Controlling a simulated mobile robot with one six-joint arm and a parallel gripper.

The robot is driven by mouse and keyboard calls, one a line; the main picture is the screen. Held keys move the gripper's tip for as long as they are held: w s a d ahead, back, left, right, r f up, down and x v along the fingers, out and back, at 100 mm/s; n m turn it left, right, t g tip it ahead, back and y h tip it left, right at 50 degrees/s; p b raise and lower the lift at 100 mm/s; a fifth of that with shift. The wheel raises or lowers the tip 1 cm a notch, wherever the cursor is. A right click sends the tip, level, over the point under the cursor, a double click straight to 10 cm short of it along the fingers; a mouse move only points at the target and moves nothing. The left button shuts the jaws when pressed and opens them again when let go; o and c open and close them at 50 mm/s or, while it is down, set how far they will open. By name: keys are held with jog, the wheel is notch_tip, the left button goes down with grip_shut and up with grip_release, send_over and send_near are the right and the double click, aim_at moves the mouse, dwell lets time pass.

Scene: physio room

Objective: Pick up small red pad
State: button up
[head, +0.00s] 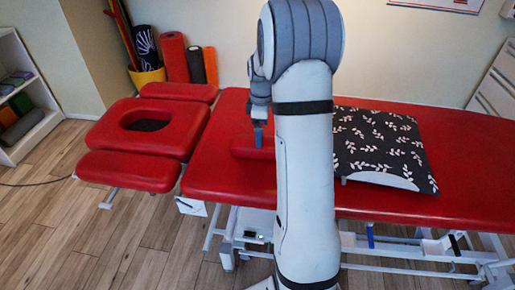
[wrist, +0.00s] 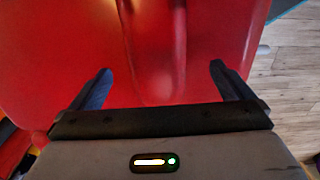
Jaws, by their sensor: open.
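The small red pad (head: 241,146) lies on the red treatment table (head: 212,176), left of my arm in the head view. My arm hides its right part. In the wrist view the pad (wrist: 157,50) is a long rounded red shape, and its near end lies between my fingers. My gripper (wrist: 160,72) is open, with one dark finger on each side of the pad and gaps on both sides. In the head view my gripper (head: 258,136) points down at the pad. I cannot tell how high the fingertips are above the table.
A dark leaf-patterned cushion (head: 380,145) lies on the table right of my arm. The red headrest section (head: 150,127) has an oval hole. Rolled mats (head: 174,58) stand in a yellow bin (head: 148,76) by the wall. A white shelf (head: 28,90) stands at the left.

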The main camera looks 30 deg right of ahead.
aim_at(242, 145)
jog(key=f, duration=0.7)
jog(key=shift+w+a+f, duration=0.1)
jog(key=shift+w+f, duration=0.05)
jog(key=shift+w, duration=0.2)
jog(key=c, duration=1.1)
jog(key=shift+c, duration=0.2)
